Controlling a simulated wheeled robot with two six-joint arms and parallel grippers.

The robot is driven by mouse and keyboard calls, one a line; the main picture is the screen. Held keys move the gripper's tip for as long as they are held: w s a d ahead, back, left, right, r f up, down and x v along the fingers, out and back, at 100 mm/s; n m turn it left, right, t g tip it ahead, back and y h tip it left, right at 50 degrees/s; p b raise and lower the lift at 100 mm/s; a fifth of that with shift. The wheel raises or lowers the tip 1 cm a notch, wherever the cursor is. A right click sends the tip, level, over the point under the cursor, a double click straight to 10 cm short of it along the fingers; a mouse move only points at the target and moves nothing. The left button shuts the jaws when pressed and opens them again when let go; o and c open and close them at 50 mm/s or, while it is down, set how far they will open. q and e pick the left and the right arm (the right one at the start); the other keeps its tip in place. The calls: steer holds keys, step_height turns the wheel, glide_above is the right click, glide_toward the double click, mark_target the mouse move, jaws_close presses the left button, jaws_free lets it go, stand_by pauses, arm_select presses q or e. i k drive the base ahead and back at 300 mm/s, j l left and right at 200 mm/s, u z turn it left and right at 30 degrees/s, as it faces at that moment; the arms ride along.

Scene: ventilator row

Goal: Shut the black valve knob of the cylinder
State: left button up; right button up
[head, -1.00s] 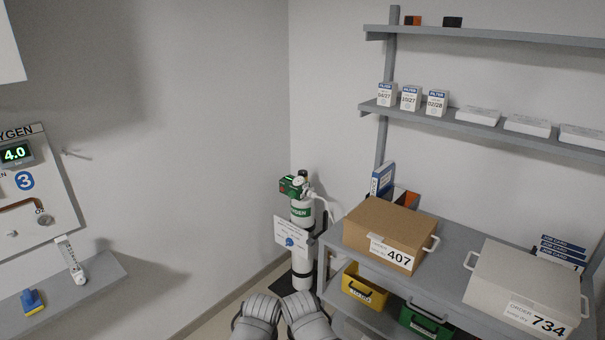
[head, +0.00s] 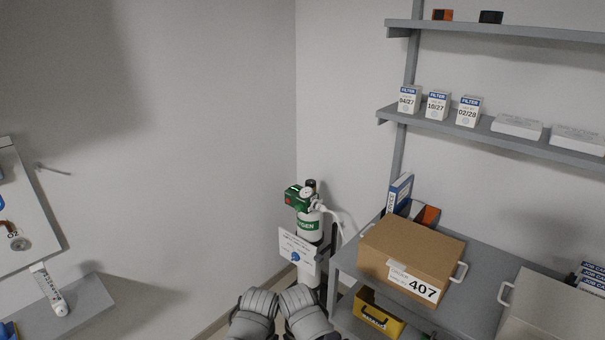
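The oxygen cylinder (head: 310,225) stands upright in the corner, white with a green label band and a green regulator (head: 297,198) on top. A small black valve knob (head: 311,184) sits at its very top, beside a round gauge. A white sign (head: 297,250) hangs on its front. Two grey arm parts of mine show at the bottom centre, in front of the cylinder's lower part. The fingers of both grippers are out of view.
A grey shelf bench right of the cylinder holds a brown box marked 407 (head: 413,257) and a pale box (head: 550,315). A yellow bin (head: 378,314) sits below. Wall shelves (head: 490,133) hang above. A wall panel (head: 22,215) and ledge (head: 75,308) are at left.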

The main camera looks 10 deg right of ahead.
mark_target(311, 183)
steer(key=i+u, duration=0.6)
steer(key=i, duration=0.2)
steer(key=i+z, duration=0.1)
steer(key=i, duration=0.25)
steer(key=i+j+z, duration=0.1)
steer(key=i, duration=0.25)
steer(key=i+z, duration=0.4)
steer(key=i+j+z, duration=0.1)
steer(key=i+z, duration=0.15)
steer(key=z, duration=0.15)
steer(key=i+j+z, duration=0.25)
steer(key=z, duration=0.15)
steer(key=i+j+z, duration=0.35)
